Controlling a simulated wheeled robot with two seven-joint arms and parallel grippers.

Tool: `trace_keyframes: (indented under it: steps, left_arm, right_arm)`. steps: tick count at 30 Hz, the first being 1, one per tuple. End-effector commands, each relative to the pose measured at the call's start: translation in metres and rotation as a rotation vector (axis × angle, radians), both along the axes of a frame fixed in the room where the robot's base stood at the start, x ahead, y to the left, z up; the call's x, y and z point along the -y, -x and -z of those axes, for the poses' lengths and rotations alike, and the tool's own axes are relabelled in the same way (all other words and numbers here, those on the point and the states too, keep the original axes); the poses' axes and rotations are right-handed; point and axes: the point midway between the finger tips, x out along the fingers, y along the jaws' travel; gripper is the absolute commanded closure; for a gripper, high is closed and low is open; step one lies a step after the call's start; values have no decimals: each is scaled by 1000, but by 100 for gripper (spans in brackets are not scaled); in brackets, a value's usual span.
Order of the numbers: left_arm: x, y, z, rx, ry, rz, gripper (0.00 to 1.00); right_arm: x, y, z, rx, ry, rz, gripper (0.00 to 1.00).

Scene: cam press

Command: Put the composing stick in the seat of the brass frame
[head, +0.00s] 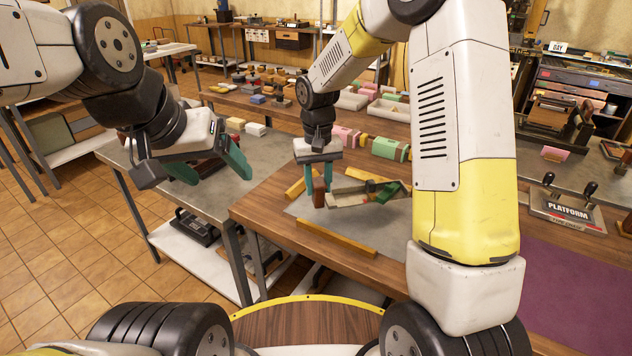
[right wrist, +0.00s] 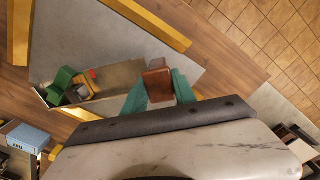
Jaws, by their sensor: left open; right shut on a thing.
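The composing stick (head: 347,199) is a long grey tray with a brown wooden block at its near end and green, red and yellow pieces at its far end. My right gripper (head: 318,187) is shut on the brown block (right wrist: 157,82); the tray also shows in the right wrist view (right wrist: 116,77). The brass frame (head: 335,238) shows as yellow bars around a grey plate (head: 300,207). The stick is over the plate; whether it touches is unclear. In the right wrist view a bar (right wrist: 150,22) runs beyond the stick. My left gripper (head: 211,168) is open and empty, left of the frame.
A grey-topped table (head: 260,165) stands left of the wooden bench. Pink and green blocks (head: 388,148) stand behind the frame. A platform control box (head: 567,210) and a purple mat (head: 580,275) lie to the right. My right arm hides part of the bench.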

Motion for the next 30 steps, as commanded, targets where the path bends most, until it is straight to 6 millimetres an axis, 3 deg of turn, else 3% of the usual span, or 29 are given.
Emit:
trace_keyframes:
  steps: [8, 16, 17, 20, 30]
  left_arm:
    - [0, 0, 0, 0, 0, 0, 24]
    - [0, 0, 0, 0, 0, 0, 24]
    - [0, 0, 0, 0, 0, 0, 24]
    - [0, 0, 0, 0, 0, 0, 24]
    - [0, 0, 0, 0, 0, 0, 24]
  right_arm:
    - [0, -2, 33, -1, 0, -1, 100]
    - [0, -3, 35, 3, -1, -1, 100]
    - [0, -2, 36, 1, 0, 0, 64]
    - [0, -2, 36, 1, 0, 0, 46]
    - [-1, -2, 33, 2, 0, 0, 46]
